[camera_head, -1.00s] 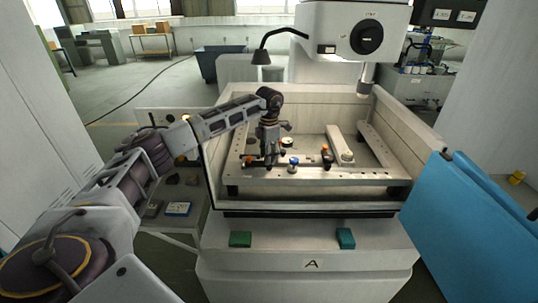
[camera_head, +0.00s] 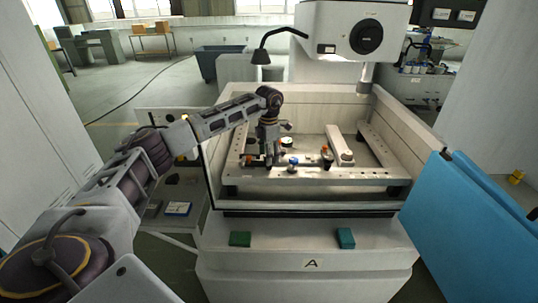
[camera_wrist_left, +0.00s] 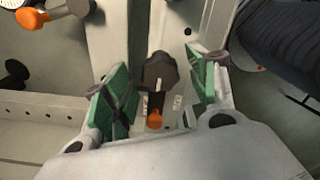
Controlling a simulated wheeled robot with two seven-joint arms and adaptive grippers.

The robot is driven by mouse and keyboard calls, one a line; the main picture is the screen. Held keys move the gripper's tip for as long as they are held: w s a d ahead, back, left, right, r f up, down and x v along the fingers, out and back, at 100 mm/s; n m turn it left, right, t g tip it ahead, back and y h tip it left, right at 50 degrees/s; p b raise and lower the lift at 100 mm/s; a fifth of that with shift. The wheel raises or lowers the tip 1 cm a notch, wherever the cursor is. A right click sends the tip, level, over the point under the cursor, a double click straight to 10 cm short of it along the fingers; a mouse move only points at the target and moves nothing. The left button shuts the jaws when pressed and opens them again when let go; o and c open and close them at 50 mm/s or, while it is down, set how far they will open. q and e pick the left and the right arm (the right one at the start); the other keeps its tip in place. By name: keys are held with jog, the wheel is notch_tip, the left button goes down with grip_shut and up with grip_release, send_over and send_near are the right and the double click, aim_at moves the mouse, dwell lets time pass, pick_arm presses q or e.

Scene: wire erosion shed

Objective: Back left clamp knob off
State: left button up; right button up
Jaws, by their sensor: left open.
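My left gripper (camera_head: 268,158) reaches down into the machine's work tank over the left part of the clamping frame. In the left wrist view the left gripper (camera_wrist_left: 157,66) is open, with its green-padded fingers on either side of a dark lobed clamp knob (camera_wrist_left: 160,70). A gap shows between the knob and each pad. A small orange tip (camera_wrist_left: 154,120) shows just below the knob. Another orange-ended clamp part (camera_wrist_left: 34,19) lies at the upper left of that view. In the head view the gripper partly hides the knob. My right gripper is not in view.
The pale tank wall (camera_head: 420,125) and the front rail (camera_head: 320,178) bound the work space. Blue-topped (camera_head: 292,161) and orange-topped (camera_head: 325,151) parts stand right of the gripper. The machine head (camera_head: 350,30) hangs behind. A blue panel (camera_head: 470,230) stands at right.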

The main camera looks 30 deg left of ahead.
pick_arm(q)
notch_tip(320, 180, up, 12)
dwell(0.6)
jog(key=shift+f, duration=0.1)
dwell(0.4)
